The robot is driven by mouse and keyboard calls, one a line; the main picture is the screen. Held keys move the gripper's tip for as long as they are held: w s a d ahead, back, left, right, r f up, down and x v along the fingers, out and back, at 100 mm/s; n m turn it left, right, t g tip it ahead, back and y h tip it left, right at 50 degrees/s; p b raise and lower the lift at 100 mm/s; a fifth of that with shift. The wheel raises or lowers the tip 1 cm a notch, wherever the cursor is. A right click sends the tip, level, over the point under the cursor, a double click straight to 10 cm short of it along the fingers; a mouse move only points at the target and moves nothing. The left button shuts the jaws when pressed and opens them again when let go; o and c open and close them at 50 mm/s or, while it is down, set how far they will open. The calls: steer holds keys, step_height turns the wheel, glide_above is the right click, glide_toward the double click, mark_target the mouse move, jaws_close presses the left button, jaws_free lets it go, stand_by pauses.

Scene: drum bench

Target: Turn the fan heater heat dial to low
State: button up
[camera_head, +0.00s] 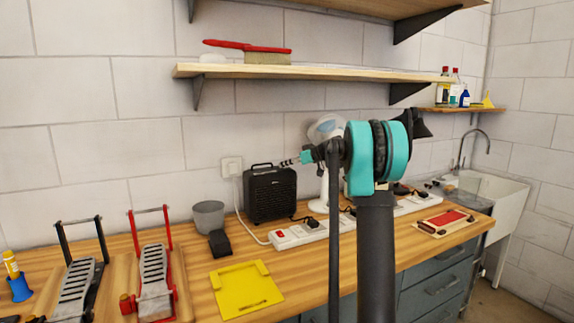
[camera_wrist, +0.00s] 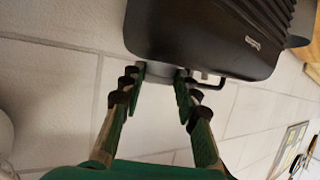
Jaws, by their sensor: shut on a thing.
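The fan heater (camera_head: 270,195) is a black ribbed box standing on the wooden bench against the wall. In the wrist view the heater (camera_wrist: 205,35) appears upside down, with a thin handle (camera_wrist: 213,83) at its top. My gripper (camera_wrist: 159,73) has its green fingers on either side of a pale grey round piece at the heater's top, which looks like the heat dial (camera_wrist: 160,78). The fingers are shut on it. The dial's markings and pointer are hidden, so its setting cannot be read. In the head view my gripper (camera_head: 290,161) is at the heater's upper right.
A power strip (camera_head: 300,236) with plugs lies right of the heater. A white fan (camera_head: 325,130) stands behind my arm. A grey cup (camera_head: 208,216) and a yellow plate (camera_head: 245,290) are left and in front. A shelf (camera_head: 310,72) hangs above.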

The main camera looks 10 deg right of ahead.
steer(key=shift+w+d+n+g+y, duration=0.1)
steer(key=shift+n+g+y, duration=0.4)
steer(key=shift+n+g, duration=0.1)
steer(key=shift+f, duration=0.1)
steer(key=o, duration=0.9)
steer(key=v, duration=1.2)
